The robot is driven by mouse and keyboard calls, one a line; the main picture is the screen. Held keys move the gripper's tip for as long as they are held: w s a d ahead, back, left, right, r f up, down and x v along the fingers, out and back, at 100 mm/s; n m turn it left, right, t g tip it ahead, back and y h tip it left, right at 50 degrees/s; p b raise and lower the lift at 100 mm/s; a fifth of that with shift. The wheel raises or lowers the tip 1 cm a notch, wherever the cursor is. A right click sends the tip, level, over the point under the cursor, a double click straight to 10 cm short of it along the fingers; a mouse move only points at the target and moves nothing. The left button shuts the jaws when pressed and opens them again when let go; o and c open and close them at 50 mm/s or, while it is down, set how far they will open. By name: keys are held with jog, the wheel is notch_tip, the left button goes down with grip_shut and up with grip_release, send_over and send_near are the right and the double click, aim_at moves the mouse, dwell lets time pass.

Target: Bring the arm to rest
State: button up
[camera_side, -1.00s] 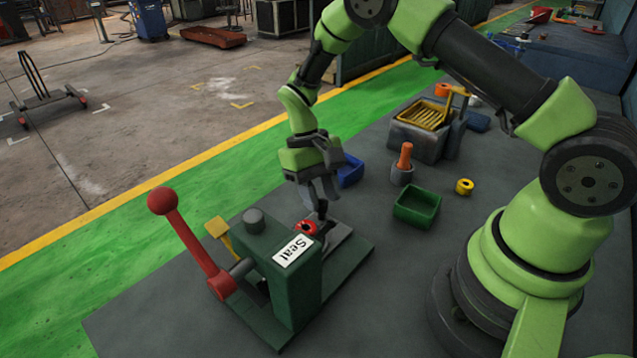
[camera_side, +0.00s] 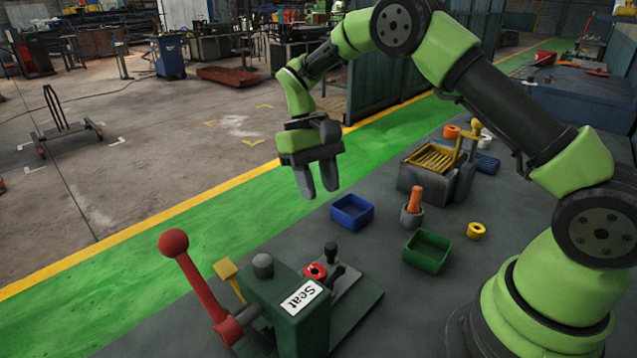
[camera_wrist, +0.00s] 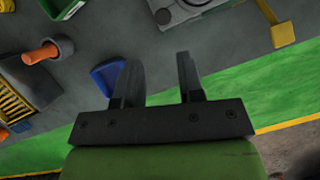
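My gripper (camera_side: 317,180) is raised in the air above the far edge of the mat, behind the green press. Its fingers point down. In the wrist view my gripper (camera_wrist: 157,80) shows two dark fingers apart with nothing between them. A red ring (camera_side: 316,271) sits at the press, beside a small black-knobbed handle (camera_side: 331,255). My gripper touches none of these.
A blue bin (camera_side: 351,212) and a green bin (camera_side: 427,252) stand on the dark mat. Near them are an orange-handled tool in a grey cup (camera_side: 412,212), a yellow ring (camera_side: 475,231) and a grey box with a yellow grate (camera_side: 435,165). Green floor lies behind.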

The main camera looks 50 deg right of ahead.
jog(key=s+a+r+t, duration=0.1)
jog(key=s+r+t, duration=0.25)
jog(key=r, duration=0.35)
jog(key=s+a+r+t, duration=0.1)
jog(key=s+r+t, duration=0.1)
jog(key=s+r, duration=0.35)
jog(key=s+r+m+t, duration=0.1)
jog(key=s+r+t, duration=0.3)
jog(key=s, duration=0.7)
jog(key=shift+a+r+t+y, duration=0.35)
jog(key=shift+t+y, duration=0.05)
jog(key=shift+t, duration=0.55)
